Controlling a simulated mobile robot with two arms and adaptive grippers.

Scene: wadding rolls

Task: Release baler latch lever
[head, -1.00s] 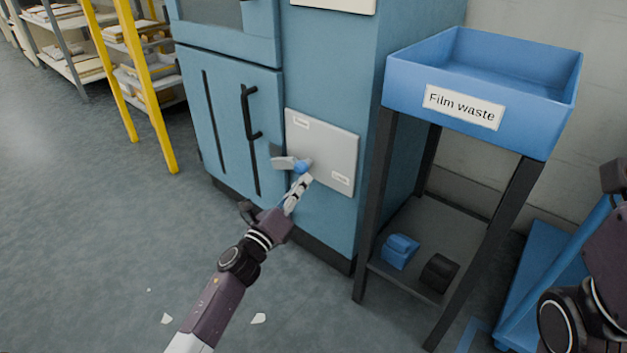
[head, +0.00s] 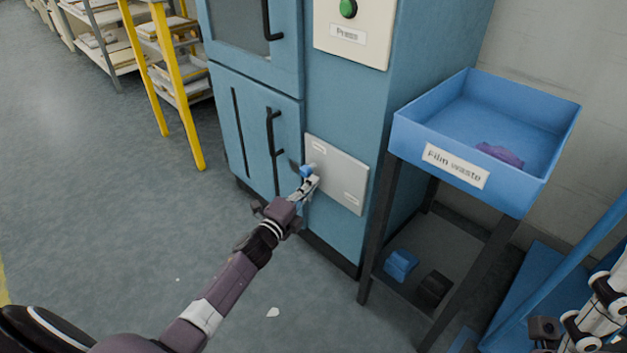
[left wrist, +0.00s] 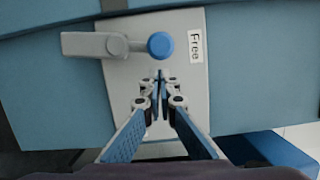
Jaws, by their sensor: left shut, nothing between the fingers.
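The latch lever (left wrist: 90,45) is a grey arm with a round blue knob (left wrist: 160,45) at one end. It sits on a pale grey plate (head: 345,180) on the blue baler's front. In the left wrist view the lever lies crosswise, with its block end left of the knob and a "Free" label (left wrist: 195,44) to the right. My left gripper (left wrist: 160,78) is shut and empty, its fingertips in front of the plate just below the knob in that view. In the head view the left gripper (head: 312,181) partly hides the lever beside the blue knob (head: 306,171).
A baler door with a black handle (head: 273,145) is left of the plate. A green button (head: 348,8) is on a panel above. A blue "Film waste" tray (head: 415,145) on a dark stand is to the right. Parts of my right arm show at lower right. Open floor lies left.

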